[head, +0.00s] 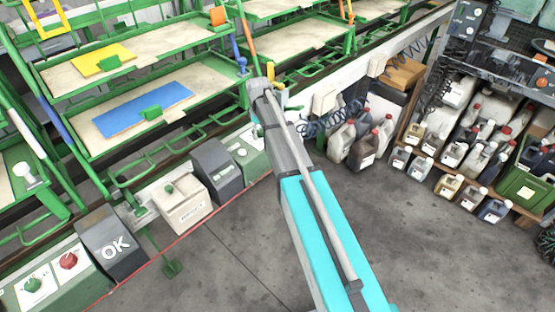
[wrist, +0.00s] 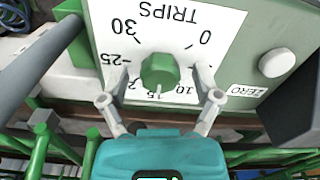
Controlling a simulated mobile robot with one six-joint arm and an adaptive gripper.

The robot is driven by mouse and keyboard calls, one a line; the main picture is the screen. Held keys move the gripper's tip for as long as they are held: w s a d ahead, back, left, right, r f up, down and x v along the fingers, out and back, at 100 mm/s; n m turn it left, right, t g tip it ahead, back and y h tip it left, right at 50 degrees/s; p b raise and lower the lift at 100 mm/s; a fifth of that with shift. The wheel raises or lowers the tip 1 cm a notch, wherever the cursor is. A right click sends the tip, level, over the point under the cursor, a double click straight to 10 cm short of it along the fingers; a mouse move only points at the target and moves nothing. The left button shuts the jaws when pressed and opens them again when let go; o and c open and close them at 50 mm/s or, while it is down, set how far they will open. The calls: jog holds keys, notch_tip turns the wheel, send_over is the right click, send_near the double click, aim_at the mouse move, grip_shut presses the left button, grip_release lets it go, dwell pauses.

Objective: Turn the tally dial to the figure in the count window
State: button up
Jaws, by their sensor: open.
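The tally dial (wrist: 160,70) is a green knob on a white plate, upside down in the wrist view. The plate reads TRIPS, with figures from 0 to 30. A pale pointer mark on the knob's lower side lies near 15. My gripper (wrist: 163,78) is open, one finger on each side of the knob; I cannot tell whether they touch it. In the head view my arm hides the dial, and only the left end of its green panel (head: 256,158) shows. No count window figure is readable; a dark grey box (head: 216,170) beside the panel shows no face.
A white ZERO button (wrist: 277,63) sits beside the dial plate, near the dark box (wrist: 297,112). Green racks with a blue mat (head: 140,108) stand behind. A grey OK box (head: 112,246) is at lower left. Jugs (head: 362,148) stand at right; the floor in front is clear.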

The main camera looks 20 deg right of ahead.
aim_at(261, 132)
jog(key=shift+n, duration=0.7)
jog(key=shift+r+p, duration=0.25)
jog(key=shift+p, duration=0.05)
notch_tip(261, 132, up, 14)
jog(key=p, duration=1.4)
jog(key=s+f+m+b, duration=0.1)
jog(key=s+m, duration=0.3)
jog(key=s, duration=0.9)
jog(key=s+a+f+m+b, duration=0.1)
jog(key=s+m, duration=0.4)
jog(key=s, duration=0.8)
jog(key=shift+f+b, duration=0.75)
jog(key=shift+b, duration=0.05)
jog(key=shift+c, duration=0.2)
